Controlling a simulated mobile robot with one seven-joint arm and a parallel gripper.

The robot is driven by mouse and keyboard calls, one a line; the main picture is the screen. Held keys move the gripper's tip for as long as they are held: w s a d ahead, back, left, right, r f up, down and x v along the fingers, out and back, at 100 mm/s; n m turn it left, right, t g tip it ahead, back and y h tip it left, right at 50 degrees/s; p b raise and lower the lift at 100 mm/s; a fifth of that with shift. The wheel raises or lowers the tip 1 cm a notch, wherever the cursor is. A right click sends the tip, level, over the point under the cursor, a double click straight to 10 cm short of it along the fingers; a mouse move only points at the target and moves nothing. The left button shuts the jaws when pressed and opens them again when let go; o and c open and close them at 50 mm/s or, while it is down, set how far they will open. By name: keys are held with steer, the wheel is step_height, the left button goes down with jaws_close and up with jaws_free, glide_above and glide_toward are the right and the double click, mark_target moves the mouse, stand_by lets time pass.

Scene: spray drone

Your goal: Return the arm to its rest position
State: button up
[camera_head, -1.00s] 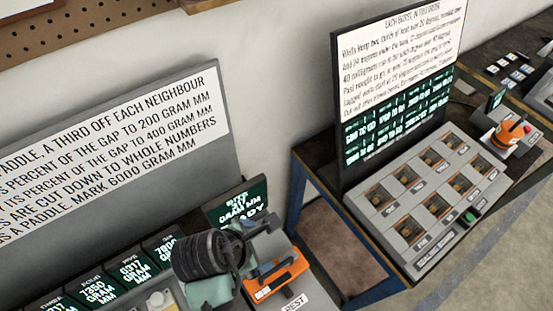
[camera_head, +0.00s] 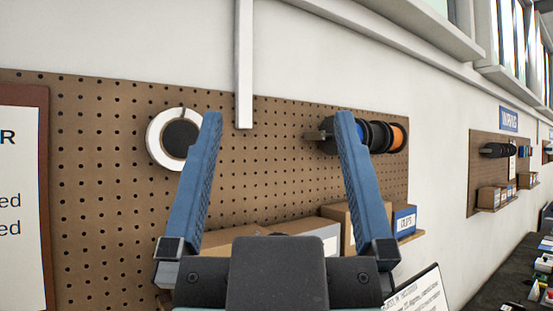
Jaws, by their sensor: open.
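My gripper (camera_head: 278,125) fills the lower middle of the head camera view. Its two blue fingers stand wide apart and point up, with nothing between them but the pegboard behind. The dark palm of the gripper sits at the bottom of the picture. The rest of my arm is hidden below the frame.
A brown pegboard (camera_head: 258,165) on the white wall bears a white ring-shaped roll (camera_head: 159,153), several dark, blue and orange spools (camera_head: 385,136) and boxes (camera_head: 333,212) on a shelf. A second pegboard (camera_head: 480,176) hangs farther right, above a dark bench (camera_head: 497,283).

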steer(key=shift+f, duration=0.1)
step_height(320, 180, down, 7)
steer(key=b, duration=0.6)
steer(key=shift+w+b, duration=0.15)
steer(key=shift+b, duration=0.15)
steer(key=shift+a, duration=0.1)
